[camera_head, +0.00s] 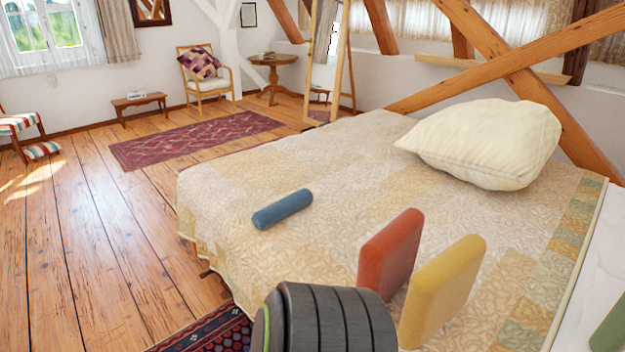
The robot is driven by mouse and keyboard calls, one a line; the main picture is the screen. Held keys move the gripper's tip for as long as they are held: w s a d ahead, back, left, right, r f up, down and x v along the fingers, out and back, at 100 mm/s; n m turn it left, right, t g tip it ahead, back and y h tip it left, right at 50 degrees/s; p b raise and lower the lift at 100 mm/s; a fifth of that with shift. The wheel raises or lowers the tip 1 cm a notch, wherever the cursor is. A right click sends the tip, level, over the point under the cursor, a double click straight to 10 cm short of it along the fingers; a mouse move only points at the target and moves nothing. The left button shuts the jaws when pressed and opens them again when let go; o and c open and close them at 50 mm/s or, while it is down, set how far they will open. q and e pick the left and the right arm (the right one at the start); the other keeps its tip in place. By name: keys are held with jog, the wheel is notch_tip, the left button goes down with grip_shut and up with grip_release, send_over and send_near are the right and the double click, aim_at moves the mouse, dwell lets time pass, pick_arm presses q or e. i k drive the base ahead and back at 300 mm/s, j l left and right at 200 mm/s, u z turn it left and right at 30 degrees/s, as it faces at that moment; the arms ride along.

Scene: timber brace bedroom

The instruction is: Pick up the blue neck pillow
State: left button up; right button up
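The blue neck pillow (282,209) is a small, smooth, blue cylinder. It lies on its side on the patterned bed cover (230,190), near the bed's left edge, with clear cover around it. Nothing is touching it from above. Neither of my grippers shows in the head view, so I cannot see their state or how far they are from the pillow.
A red block (388,250) and a yellow block (440,290) stand upright at the front. A dark ribbed cylinder (330,318) with a green edge fills the bottom middle. A cream pillow (485,145) lies at the back right. Open wooden floor (90,250) is left of the bed.

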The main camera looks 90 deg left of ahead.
aim_at(264, 217)
jog(key=u, duration=3)
jog(key=i+j+z, duration=0.1)
jog(key=z, duration=0.3)
jog(key=i+j+z, duration=0.2)
jog(key=z, duration=0.2)
jog(key=i+j+z, duration=0.2)
jog(key=z, duration=0.15)
